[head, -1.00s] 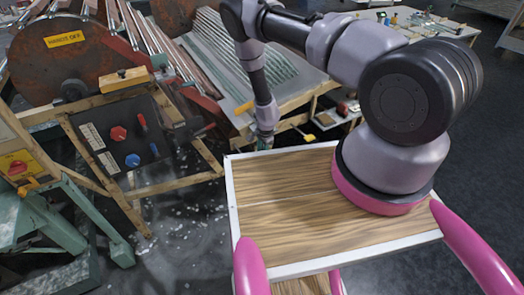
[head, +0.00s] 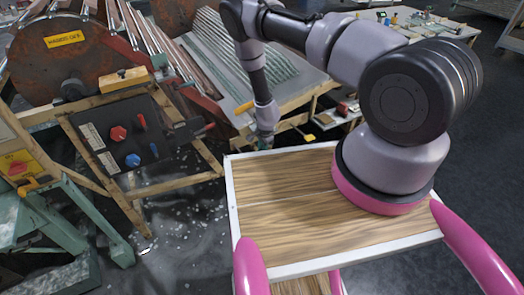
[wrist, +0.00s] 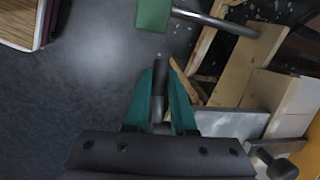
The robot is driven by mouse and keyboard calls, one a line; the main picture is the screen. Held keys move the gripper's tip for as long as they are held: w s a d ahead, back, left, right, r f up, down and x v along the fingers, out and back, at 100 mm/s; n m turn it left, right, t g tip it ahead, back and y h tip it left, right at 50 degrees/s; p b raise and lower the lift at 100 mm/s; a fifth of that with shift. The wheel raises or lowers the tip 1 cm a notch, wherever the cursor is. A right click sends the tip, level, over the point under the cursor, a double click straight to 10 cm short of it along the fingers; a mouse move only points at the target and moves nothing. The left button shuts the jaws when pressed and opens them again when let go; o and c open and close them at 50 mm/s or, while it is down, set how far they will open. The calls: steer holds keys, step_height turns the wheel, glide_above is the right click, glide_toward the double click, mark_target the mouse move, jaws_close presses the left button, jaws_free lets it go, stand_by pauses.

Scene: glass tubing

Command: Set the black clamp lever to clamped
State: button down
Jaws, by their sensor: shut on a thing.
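My gripper (wrist: 160,75) has two green fingers, closed around a dark, upright-looking bar in the wrist view. This bar looks like the black clamp lever (wrist: 161,90); its dark end shows between the fingertips and a greyer part shows lower down. In the head view my gripper (head: 264,140) points down just beyond the far edge of the wooden top. The lever is too small or hidden there to make out, so I cannot tell its setting.
A green block (wrist: 153,14) with a metal rod (wrist: 215,22) lies ahead of the fingers in the wrist view. A black knob (wrist: 276,164) is at lower right. The head view shows a control panel (head: 122,140) and a white-edged wooden top (head: 280,220).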

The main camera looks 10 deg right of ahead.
steer(key=shift+r, duration=0.1)
stand_by(0.9)
steer(key=r+y, duration=0.1)
steer(key=y, duration=0.1)
steer(key=g+y, duration=0.1)
steer(key=y, duration=0.1)
steer(key=shift+a+r, duration=0.15)
steer(key=shift+r, duration=0.2)
steer(key=shift+r+m+g+y, duration=0.3)
steer(key=shift+r+g+y, duration=0.4)
steer(key=shift+y, duration=0.8)
steer(key=shift+r, duration=0.1)
steer(key=c, duration=1)
jaws_free()
steer(key=v, duration=1)
steer(key=shift+d+r, duration=0.3)
